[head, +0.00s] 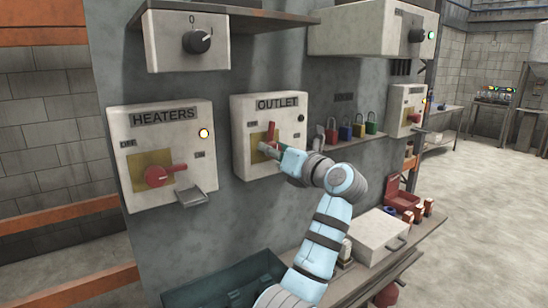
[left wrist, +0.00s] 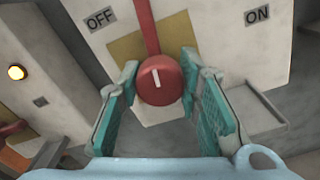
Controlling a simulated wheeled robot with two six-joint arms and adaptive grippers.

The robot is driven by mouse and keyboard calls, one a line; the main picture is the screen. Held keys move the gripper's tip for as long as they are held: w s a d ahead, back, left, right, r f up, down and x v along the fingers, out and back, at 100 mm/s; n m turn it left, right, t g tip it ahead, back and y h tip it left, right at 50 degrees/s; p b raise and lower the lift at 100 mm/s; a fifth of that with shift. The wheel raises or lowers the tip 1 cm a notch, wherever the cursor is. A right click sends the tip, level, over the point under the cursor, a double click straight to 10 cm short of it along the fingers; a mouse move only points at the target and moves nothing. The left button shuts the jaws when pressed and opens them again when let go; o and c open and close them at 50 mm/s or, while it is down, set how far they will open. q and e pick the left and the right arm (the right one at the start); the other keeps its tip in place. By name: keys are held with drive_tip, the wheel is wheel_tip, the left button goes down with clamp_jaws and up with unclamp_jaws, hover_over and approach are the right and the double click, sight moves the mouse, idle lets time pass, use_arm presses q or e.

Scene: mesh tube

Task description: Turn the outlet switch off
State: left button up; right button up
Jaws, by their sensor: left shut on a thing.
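The grey outlet box (head: 241,140) is mounted on the panel, with a dark round lamp (head: 301,118) at its upper right. Its red switch (head: 271,133) has a lever pointing upward, between the OFF label (left wrist: 101,19) and the ON label (left wrist: 257,14). My left gripper (head: 268,149) is at the switch. In the left wrist view its teal fingers are on both sides of the round red hub (left wrist: 160,80), which has a white mark, and are shut on it. The lever rises beyond the hub. My right gripper is in neither view.
The heaters box (head: 120,165), with a lit lamp and a red lever pointing right, is on the left. Padlocks (head: 345,132) hang to the right. A shelf below carries a white case (head: 375,235) and a red box (head: 402,195). A dark bin (head: 225,283) is below.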

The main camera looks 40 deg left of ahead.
use_arm(q)
drive_tip(key=shift+f+n+b, duration=0.1)
drive_tip(key=shift+n+b, duration=0.25)
drive_tip(key=shift+n, duration=0.55)
drive_tip(key=o, duration=1.1)
drive_tip(key=shift+o, duration=0.2)
drive_tip(key=v, duration=1.2)
